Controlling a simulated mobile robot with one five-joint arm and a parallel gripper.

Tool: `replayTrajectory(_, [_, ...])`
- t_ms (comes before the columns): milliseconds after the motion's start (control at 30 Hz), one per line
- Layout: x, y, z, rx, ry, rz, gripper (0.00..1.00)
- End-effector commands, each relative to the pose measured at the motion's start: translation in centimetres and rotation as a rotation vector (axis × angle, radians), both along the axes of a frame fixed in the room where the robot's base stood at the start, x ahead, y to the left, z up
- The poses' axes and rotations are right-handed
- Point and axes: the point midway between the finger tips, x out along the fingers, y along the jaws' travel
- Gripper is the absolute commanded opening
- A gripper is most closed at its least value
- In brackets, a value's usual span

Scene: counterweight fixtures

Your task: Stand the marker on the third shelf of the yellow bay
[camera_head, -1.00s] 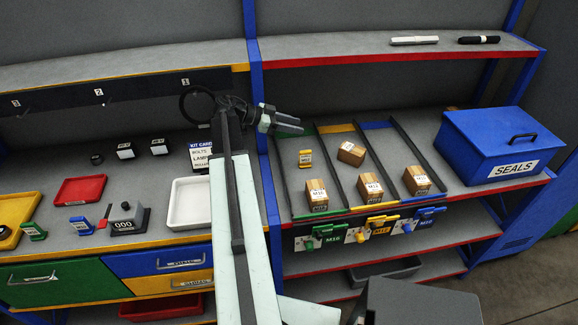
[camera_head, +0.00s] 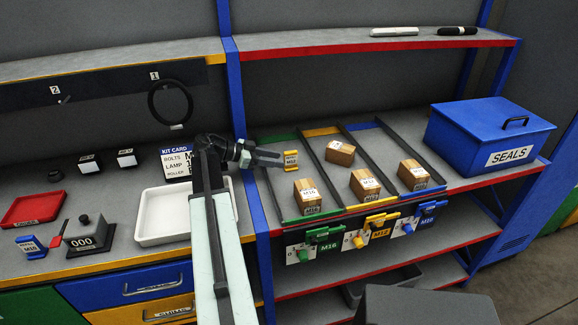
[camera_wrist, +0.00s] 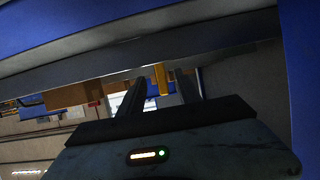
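A small yellow marker (camera_head: 291,160) with a white label stands upright in the green-edged left lane of the red-edged right bay. My gripper (camera_head: 281,160) is low over that lane, with its fingertips at the marker's left side. In the wrist view the two fingers (camera_wrist: 163,95) are apart, and a yellow piece (camera_wrist: 162,80), likely the marker, shows in the gap between them. I cannot tell whether they touch it. The yellow-edged left bay shows an upper shelf (camera_head: 110,62) and a lower worktop (camera_head: 110,235).
Wooden blocks (camera_head: 307,196) stand in the lanes, with black dividers (camera_head: 326,170) between them. A blue SEALS box (camera_head: 485,140) stands right. A white tray (camera_head: 163,217), a red tray (camera_head: 33,208) and a kit card (camera_head: 176,162) are on the left worktop. A blue post (camera_head: 243,120) separates the bays.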

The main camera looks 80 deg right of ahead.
Motion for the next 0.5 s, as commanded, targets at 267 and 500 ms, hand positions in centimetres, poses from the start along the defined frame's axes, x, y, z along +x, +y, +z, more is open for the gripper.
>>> replayTrajectory(267, [-1.6, -0.7, -0.8, 0.0, 0.0, 0.0, 0.4])
replayTrajectory(500, [-4.9, -2.3, -2.4, 0.0, 0.0, 0.001, 0.4])
